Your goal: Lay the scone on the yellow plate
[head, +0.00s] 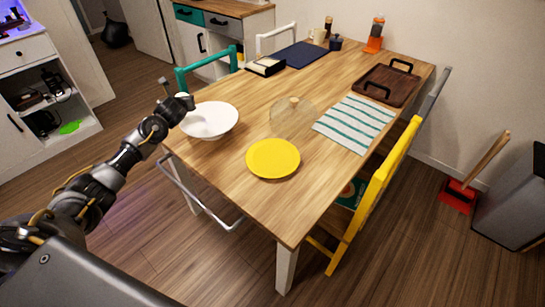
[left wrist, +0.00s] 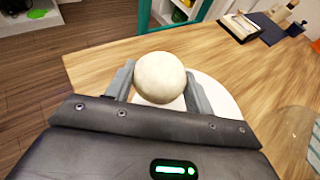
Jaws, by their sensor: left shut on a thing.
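My left gripper (left wrist: 158,90) is shut on the scone (left wrist: 160,72), a round, pale cream ball between its two grey fingers in the left wrist view. In the head view my left gripper (head: 176,92) is at the table's left edge, by the white bowl (head: 210,120); the scone is hard to make out there. The bowl also shows behind the scone in the left wrist view (left wrist: 222,100). The yellow plate (head: 272,158) lies empty near the table's front edge, to the right of the gripper and apart from it. My right gripper is not in view.
A clear dome with a wooden knob (head: 293,117) stands just behind the plate. A striped cloth (head: 355,124) and a brown tray (head: 388,86) lie to the right. A yellow chair (head: 375,190) stands at the right side. The table's front corner (head: 285,220) is clear.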

